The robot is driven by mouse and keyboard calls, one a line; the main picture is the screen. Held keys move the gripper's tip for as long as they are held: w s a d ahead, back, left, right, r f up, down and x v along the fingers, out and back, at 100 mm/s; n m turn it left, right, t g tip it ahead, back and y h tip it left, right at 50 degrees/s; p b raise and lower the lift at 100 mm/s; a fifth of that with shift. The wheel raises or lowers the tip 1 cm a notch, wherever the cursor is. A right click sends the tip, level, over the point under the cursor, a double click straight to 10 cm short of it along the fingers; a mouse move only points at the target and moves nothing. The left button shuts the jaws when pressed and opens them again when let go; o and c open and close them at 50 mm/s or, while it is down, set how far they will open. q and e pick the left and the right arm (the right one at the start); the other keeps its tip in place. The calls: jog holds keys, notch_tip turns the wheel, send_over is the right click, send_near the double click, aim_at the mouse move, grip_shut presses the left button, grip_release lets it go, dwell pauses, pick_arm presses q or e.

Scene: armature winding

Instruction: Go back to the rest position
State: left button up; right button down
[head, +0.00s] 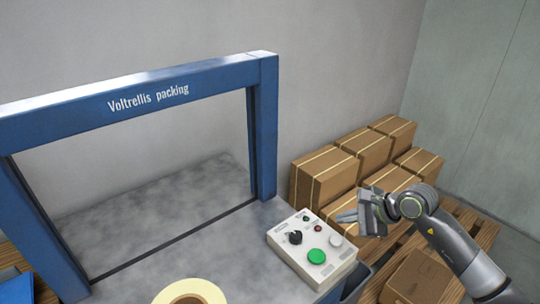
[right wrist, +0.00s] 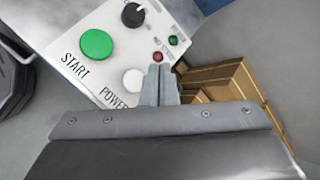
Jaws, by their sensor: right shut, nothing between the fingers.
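My right gripper (head: 347,217) is in the head view at the right, its arm coming in from the lower right. Its fingers are together and empty, beside and above the right edge of a control box. In the right wrist view the shut fingers (right wrist: 160,85) show in front of the white control box (right wrist: 105,75). The box also shows in the head view (head: 300,266), with a green START button (head: 317,256), a black knob (head: 294,237), a white POWER button (head: 335,241) and small red and dark green lamps. My left gripper is not in view.
A blue "Voltrellis packing" frame (head: 140,97) stands over the grey worktop (head: 230,245). A roll of tape (head: 190,292) lies at the front. Cardboard boxes (head: 325,178) are stacked on a wooden pallet (head: 475,228) behind and below my right arm. A grey wall closes the back.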

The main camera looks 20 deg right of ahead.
jog(key=s+a+r+m+t+y, duration=0.25)
jog(key=a+r+m+t, duration=0.2)
jog(key=m, duration=0.25)
jog(key=s+a+r+m+t+y, duration=0.1)
jog(key=a+r+m+t+y, duration=0.2)
jog(key=r+m+t, duration=0.35)
jog(key=s+d+f+m+g+h, duration=0.1)
jog(key=s+d+f+m+h, duration=0.2)
jog(key=m+h, duration=0.45)
jog(key=s+d+f+m+h, duration=0.15)
jog(key=d+m+h, duration=0.3)
jog(key=m, duration=0.65)
jog(key=s+d+f+m+g+h, duration=0.15)
jog(key=d+f+m+h, duration=0.3)
jog(key=m, duration=0.55)
jog(key=s+a+f+m+g+y, duration=0.2)
jog(key=s+a+f+m+g, duration=0.3)
jog(key=s+f, duration=0.4)
jog(key=s+a+f+m+g+y, duration=0.25)
jog(key=s+f+m+g, duration=0.25)
jog(key=s+f+g, duration=0.45)
notch_tip(320, 180, down, 23)
jog(key=s+d, duration=0.1)
jog(key=s, duration=0.1)
jog(key=s+a+f, duration=0.1)
jog(key=s+f, duration=1.3)
jog(key=f, duration=0.1)
jog(key=shift+s, duration=0.15)
